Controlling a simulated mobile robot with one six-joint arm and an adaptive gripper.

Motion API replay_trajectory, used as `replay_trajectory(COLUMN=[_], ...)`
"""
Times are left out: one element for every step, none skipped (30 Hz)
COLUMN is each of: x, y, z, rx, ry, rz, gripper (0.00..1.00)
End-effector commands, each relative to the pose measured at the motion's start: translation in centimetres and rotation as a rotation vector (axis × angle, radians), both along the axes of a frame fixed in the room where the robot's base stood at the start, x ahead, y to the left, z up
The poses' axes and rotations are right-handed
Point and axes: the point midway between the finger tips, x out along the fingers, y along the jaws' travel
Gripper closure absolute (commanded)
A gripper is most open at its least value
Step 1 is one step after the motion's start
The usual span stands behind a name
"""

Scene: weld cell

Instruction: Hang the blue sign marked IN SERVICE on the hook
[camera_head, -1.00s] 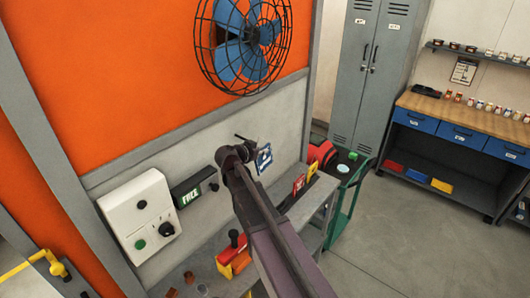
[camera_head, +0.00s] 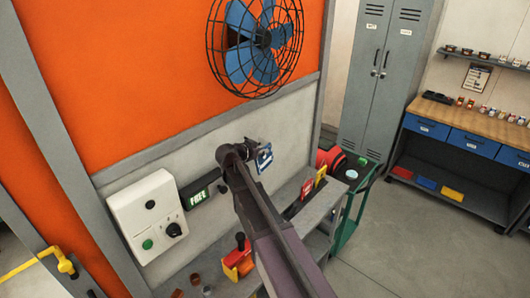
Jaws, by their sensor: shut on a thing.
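The blue sign (camera_head: 264,158) with white marks hangs in front of the pale wall panel, just beyond the end of my arm. Its lettering is too small to read. My gripper (camera_head: 252,146) is at the sign's upper left, shut on it, with its fingertips partly hidden by my arm. A small dark knob or peg (camera_head: 222,188) sticks out of the wall to the lower left of the sign. I cannot tell if it is the hook.
A lit FREE box (camera_head: 197,194) and a white switch box (camera_head: 148,218) are on the wall at left. Below is a grey shelf (camera_head: 312,212) with red and yellow signs (camera_head: 314,182) and a red-yellow item (camera_head: 238,260). A caged fan (camera_head: 256,45) is above. Floor at right is clear.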

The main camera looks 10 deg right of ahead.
Motion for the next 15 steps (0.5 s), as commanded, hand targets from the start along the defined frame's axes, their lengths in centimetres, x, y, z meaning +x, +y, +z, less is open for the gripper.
replay_trajectory(x=[0.3,0.4,0.5,0.6,0.7,0.9,0.9,1.1,1.2,1.3,1.4,1.5,1.5,1.6,1.7], y=[0.2,0.2,0.3,0.4,0.5,0.6,0.6,0.7,0.8,0.9,1.0,1.1,1.1,1.1,1.2], z=[-0.1,-0.1,-0.1,-0.1,-0.1,-0.2,-0.2,-0.2,-0.2,-0.2,-0.3,-0.3,-0.5,-0.7,-0.8], rx=[0.0,0.0,0.0,0.0,0.0,0.0,0.0,0.0,0.0,0.0,0.0,0.0,0.0,0.0,0.0], ry=[0.0,0.0,0.0,0.0,0.0,0.0,0.0,0.0,0.0,0.0,0.0,0.0,0.0,0.0,0.0], rz=[0.0,0.0,0.0,0.0,0.0,0.0,0.0,0.0,0.0,0.0,0.0,0.0,0.0,0.0,0.0], gripper=[1.0,1.0,1.0,1.0,1.0,1.0,1.0,1.0,1.0,1.0,1.0,1.0,1.0,1.0,1.0])
